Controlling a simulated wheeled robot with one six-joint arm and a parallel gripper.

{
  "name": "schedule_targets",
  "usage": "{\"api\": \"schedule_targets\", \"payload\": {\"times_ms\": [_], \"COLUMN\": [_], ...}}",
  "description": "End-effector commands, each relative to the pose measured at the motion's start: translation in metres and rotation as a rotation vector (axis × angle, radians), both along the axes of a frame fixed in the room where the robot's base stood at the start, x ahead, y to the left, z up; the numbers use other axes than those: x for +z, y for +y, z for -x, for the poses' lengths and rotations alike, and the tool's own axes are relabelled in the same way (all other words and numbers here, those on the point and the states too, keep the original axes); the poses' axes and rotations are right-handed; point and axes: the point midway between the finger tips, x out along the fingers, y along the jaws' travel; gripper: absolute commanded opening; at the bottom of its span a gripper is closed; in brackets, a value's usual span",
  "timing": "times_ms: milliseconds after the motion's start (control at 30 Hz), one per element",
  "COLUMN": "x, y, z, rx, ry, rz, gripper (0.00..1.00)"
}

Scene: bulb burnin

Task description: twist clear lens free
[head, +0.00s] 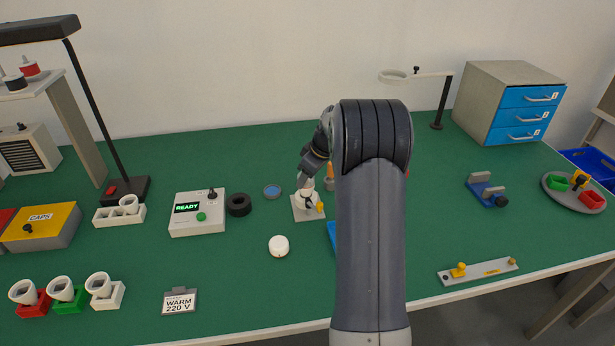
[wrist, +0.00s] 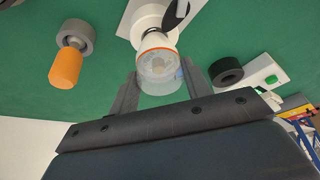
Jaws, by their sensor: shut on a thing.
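The clear lens (wrist: 160,75) shows in the wrist view as a see-through cup with an orange ring at its edge. It sits against a white round fitting (wrist: 152,22), which stands on a pale base plate (head: 306,207) in the head view. My gripper (wrist: 160,84) is shut on the clear lens, one finger on each side of it. In the head view my gripper (head: 306,183) is small at the fitting, and the lens cannot be made out there. My arm hides the bench to the right of the fitting.
An orange-handled tool (wrist: 66,66) in a grey ring stands close by. A black ring (head: 239,205), a blue disc (head: 272,191) and a READY tester box (head: 197,214) stand left of the fitting. A white round puck (head: 279,246) lies in front. The bench's front middle is mostly clear.

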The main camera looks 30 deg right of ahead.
Motion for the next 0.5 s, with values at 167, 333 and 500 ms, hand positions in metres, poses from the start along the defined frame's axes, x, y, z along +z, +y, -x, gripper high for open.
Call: {"api": "schedule_targets", "payload": {"times_ms": [167,333,500], "x": [-0.0018,-0.0017,-0.0018], "y": [-0.0018,-0.0015,-0.0013], "z": [-0.0005,-0.0001,-0.0002], "rx": [0.131,0.152,0.151], "ry": [0.001,0.002,0.002], "rz": [0.001,0.000,0.001], "gripper": [0.25,0.25,0.52]}}
